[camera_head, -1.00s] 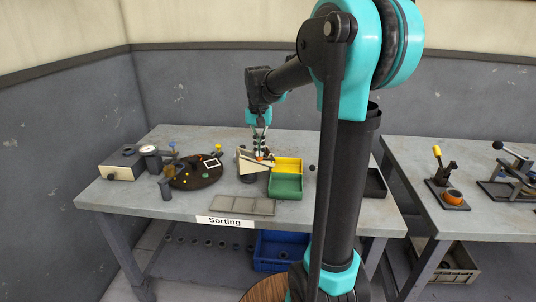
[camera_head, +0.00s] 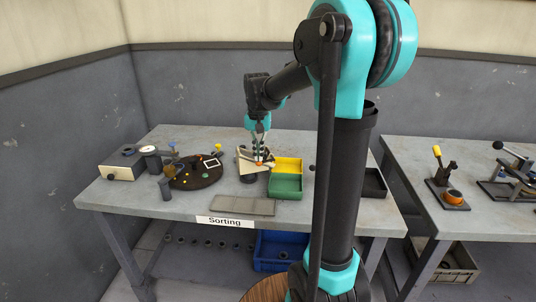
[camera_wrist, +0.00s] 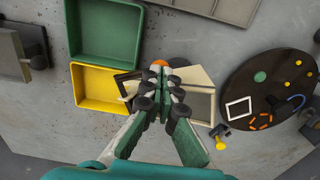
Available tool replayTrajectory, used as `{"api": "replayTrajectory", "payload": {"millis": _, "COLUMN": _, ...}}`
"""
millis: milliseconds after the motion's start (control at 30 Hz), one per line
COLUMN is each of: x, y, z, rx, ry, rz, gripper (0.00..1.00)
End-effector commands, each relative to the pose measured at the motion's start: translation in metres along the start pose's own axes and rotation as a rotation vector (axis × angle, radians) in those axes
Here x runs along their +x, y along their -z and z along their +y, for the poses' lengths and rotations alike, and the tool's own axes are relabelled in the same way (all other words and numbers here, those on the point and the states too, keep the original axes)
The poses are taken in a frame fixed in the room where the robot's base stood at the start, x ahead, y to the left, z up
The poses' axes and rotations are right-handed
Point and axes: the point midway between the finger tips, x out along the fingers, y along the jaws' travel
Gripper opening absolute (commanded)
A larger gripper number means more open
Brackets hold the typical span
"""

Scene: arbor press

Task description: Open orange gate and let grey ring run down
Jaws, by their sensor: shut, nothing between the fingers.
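The sorting chute (camera_head: 246,158) is a beige, sloped tray on the table; its pale walls show in the wrist view (camera_wrist: 200,78). A small orange part (camera_head: 259,164), which looks like the gate, sits at the chute's end beside the bins. In the wrist view the orange part (camera_wrist: 159,65) shows just beyond my fingertips. My gripper (camera_head: 259,158) points down over the chute, shut and empty; its fingers (camera_wrist: 171,94) cover part of the chute and gate. Whether they touch the gate I cannot tell. I cannot make out the grey ring.
A yellow bin (camera_head: 289,165) and a green bin (camera_head: 286,186) stand right of the chute. A dark round disc (camera_head: 196,173) with coloured pieces lies to the left. A flat grey tray (camera_head: 243,206) lies at the front. A dial gauge (camera_head: 149,150) stands at far left.

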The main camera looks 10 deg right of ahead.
Motion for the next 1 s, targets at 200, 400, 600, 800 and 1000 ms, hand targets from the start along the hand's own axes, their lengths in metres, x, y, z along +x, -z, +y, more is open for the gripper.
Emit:
{"api": "replayTrajectory", "payload": {"millis": 200, "x": 0.0, "y": 0.0, "z": 0.0, "rx": 0.0, "ry": 0.0, "rz": 0.0, "gripper": 0.0}}
{"api": "replayTrajectory", "payload": {"millis": 400, "x": 0.004, "y": 0.0, "z": 0.001, "rx": 0.0, "ry": 0.0, "rz": 0.0, "gripper": 0.0}}
{"api": "replayTrajectory", "payload": {"millis": 600, "x": 0.012, "y": 0.001, "z": 0.001, "rx": 0.0, "ry": 0.0, "rz": 0.0, "gripper": 0.0}}
{"api": "replayTrajectory", "payload": {"millis": 800, "x": 0.013, "y": 0.001, "z": 0.002, "rx": 0.0, "ry": 0.0, "rz": 0.0, "gripper": 0.0}}
{"api": "replayTrajectory", "payload": {"millis": 1000, "x": 0.014, "y": 0.001, "z": 0.002, "rx": 0.0, "ry": 0.0, "rz": 0.0, "gripper": 0.0}}
